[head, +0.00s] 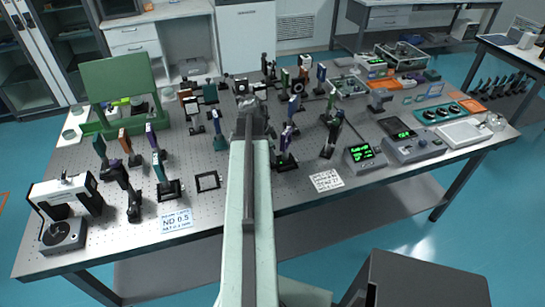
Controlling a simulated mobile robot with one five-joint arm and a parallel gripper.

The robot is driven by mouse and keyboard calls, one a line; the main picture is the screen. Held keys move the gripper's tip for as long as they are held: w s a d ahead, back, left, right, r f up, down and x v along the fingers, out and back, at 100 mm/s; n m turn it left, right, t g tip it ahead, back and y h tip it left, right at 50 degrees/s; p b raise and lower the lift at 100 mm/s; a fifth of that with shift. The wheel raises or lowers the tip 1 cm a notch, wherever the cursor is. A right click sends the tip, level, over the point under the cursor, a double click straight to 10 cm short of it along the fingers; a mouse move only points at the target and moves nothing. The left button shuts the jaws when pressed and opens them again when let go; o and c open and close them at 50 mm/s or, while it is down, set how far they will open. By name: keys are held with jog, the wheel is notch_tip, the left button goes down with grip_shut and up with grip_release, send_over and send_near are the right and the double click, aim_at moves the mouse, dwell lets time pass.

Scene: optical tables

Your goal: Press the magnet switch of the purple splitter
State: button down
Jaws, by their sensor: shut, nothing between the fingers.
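My arm reaches forward over the optical table (232,188), and my gripper (250,99) is at its far end, shut and empty, above the middle of the table among the mounts. A purple-edged optic (287,137) stands upright on a black base just right of my arm. Another purple optic (151,136) stands in the left group of mounts. I cannot tell which of them is the purple splitter. The magnet switch cannot be made out at this size. The gripper appears apart from both purple optics.
Several upright mounts crowd both sides of my arm. A green board (120,84) stands at the back left and a microscope-like device (65,210) at the front left. Boxes with green displays (364,156) stand at the right. The front strip has labels (177,220) and clear room.

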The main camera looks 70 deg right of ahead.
jog(key=shift+w+d+r, duration=0.1)
jog(key=shift+w+d, duration=0.1)
jog(key=shift+d, duration=0.1)
jog(key=shift+r, duration=0.1)
jog(key=shift+r+p, duration=0.25)
jog(key=shift+p, duration=0.2)
jog(key=a+r+p, duration=0.4)
jog(key=r+p, duration=0.8)
jog(key=shift+w+r, duration=0.3)
